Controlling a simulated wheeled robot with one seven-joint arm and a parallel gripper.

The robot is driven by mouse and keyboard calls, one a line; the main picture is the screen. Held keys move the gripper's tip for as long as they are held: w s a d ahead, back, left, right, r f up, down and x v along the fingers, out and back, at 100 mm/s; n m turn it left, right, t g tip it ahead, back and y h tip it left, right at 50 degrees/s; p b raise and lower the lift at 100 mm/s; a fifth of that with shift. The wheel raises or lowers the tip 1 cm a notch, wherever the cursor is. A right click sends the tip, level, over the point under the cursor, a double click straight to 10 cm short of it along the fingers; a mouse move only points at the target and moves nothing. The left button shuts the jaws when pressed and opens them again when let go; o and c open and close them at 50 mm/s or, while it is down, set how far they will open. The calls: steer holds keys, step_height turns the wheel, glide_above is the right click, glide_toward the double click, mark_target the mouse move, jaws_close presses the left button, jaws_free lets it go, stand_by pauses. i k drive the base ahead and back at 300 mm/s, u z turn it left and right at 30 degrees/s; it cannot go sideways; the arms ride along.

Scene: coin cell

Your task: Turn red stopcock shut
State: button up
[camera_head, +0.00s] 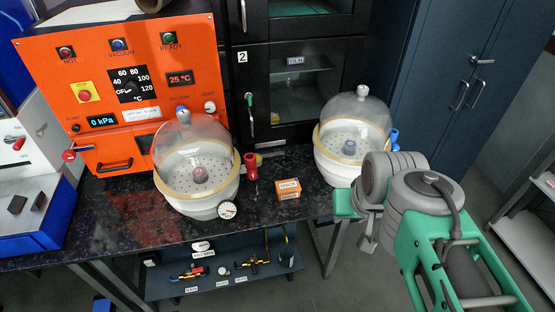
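The red stopcock (251,166) sticks out from the right side of the left glass-domed desiccator (192,165). Its handle looks roughly upright, with a small yellowish part beside it. I cannot tell from here whether it is open or shut. The right desiccator (352,140) has a blue stopcock (394,139) on its right side. My green and grey arm is at the lower right, in front of the right desiccator and apart from the red stopcock. My gripper's fingers cannot be made out clearly at the arm's end.
A small orange box (288,190) stands between the desiccators on the dark bench. A round gauge (227,210) sits at the left desiccator's front. The orange vacuum oven (125,85) stands behind left. A shelf (222,275) with small tools is below the bench.

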mark_target(252, 175)
steer(key=u, duration=0.3)
steer(key=i, duration=1)
steer(key=z, duration=1.05)
steer(key=k, duration=1.45)
steer(key=u, duration=1.75)
